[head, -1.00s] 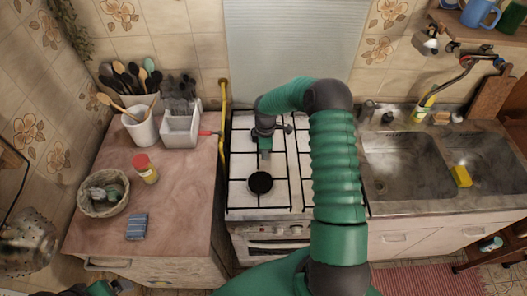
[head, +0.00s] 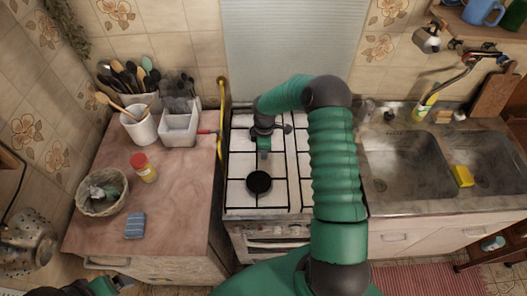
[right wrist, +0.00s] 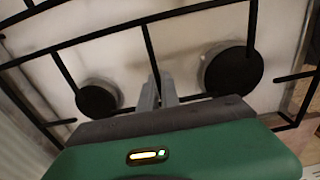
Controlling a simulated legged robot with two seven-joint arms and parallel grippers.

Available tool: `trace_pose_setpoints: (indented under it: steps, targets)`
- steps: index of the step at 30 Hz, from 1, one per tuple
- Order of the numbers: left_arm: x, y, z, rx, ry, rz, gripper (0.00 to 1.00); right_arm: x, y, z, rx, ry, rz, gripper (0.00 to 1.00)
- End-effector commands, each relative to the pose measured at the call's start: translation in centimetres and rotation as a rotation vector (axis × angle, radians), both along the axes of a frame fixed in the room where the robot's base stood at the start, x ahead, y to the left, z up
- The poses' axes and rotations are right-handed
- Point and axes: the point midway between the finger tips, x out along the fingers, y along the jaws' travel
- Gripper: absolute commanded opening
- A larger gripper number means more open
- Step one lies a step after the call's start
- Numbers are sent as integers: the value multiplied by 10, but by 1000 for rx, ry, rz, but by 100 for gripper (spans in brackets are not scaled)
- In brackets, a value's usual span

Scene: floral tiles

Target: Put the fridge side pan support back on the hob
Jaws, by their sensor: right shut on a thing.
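The hob (head: 239,200) is white, with black wire pan supports over its burners. My right gripper (head: 264,152) is over the left half of the hob, pointing down. In the right wrist view its fingers (right wrist: 158,94) are shut on a bar of the black pan support (right wrist: 149,50). Two dark burner caps show there on either side of the fingers. The held support lies over or just above the white top; I cannot tell whether it rests fully. My right arm hides part of the hob's right half. My left gripper (head: 122,284) is only partly visible at the bottom left edge; its jaws are unclear.
A wooden-topped cabinet (head: 180,215) stands left of the hob with a utensil pot (head: 140,127), basket (head: 97,206), red-capped jar (head: 146,172) and blue sponge (head: 135,226). A yellow pipe (head: 221,110) runs beside the hob. A double sink (head: 400,165) is on the right.

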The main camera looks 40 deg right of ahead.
Motion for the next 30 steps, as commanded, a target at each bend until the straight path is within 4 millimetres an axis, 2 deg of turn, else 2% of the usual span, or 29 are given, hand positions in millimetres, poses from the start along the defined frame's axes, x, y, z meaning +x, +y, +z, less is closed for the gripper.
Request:
trace_pose_setpoints:
  steps: [15, 16, 21, 30]
  targets:
    - [0, 0, -3, 0, 0, 0, 92, 1, 1, -4, -1, -2, 0, 0]
    - [0, 0, -3, 0, 0, 0, 92, 1, 1, -5, -1, -2, 0, 8]
    - [0, 0, -3, 0, 0, 0, 92, 1, 0, -5, -1, -1, 0, 30]
    - [0, 0, -3, 0, 0, 0, 92, 0, 1, -5, 0, 1, 1, 32]
